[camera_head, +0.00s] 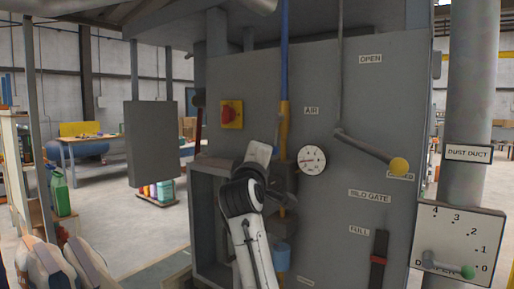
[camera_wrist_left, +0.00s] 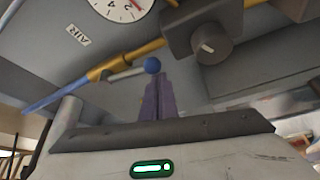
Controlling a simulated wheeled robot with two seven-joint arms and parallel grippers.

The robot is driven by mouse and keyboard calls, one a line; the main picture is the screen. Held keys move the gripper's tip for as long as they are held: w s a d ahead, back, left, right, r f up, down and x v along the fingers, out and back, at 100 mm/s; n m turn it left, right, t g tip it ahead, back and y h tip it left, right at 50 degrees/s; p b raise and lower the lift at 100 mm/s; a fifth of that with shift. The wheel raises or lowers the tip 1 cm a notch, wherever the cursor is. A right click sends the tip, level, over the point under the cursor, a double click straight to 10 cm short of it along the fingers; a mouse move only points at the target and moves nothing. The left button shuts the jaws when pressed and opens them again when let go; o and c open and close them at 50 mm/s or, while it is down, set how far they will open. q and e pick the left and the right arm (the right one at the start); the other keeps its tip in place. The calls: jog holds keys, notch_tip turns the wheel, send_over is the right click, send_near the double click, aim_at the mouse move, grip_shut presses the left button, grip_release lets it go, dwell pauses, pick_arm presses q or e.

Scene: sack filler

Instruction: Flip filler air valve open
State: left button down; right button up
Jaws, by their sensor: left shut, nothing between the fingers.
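The air valve lever (camera_wrist_left: 126,73) is a short grey rod with a blue ball (camera_wrist_left: 152,65) at its end. It lies close along the yellow pipe in the left wrist view. In the head view the yellow and blue air pipe (camera_head: 285,122) runs down beside the AIR label (camera_head: 311,111); my left arm hides the lever there. My left gripper (camera_wrist_left: 157,78) is shut and empty, its purplish fingertips right at the blue ball. I cannot tell whether they touch it. In the head view my left wrist hides the fingers. My right gripper is not in view.
A round gauge (camera_head: 311,160) sits right of the pipe. A dark block with a knob (camera_wrist_left: 212,47) is on the pipe. The silo gate lever with yellow ball (camera_head: 398,166) sticks out further right. A red-yellow switch (camera_head: 232,114) and a hanging grey box (camera_head: 152,143) are left.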

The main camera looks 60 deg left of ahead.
pick_arm(q)
jog(key=shift+w+d+f, duration=0.15)
jog(key=shift+w+d, duration=0.1)
jog(key=shift+d, duration=0.35)
jog(key=shift+w+d, duration=0.1)
jog(key=shift+f, duration=0.1)
jog(key=shift+a, duration=0.25)
jog(key=s+d, duration=0.4)
jog(key=s, duration=0.5)
jog(key=shift+r+b, duration=0.25)
jog(key=shift+b, duration=0.15)
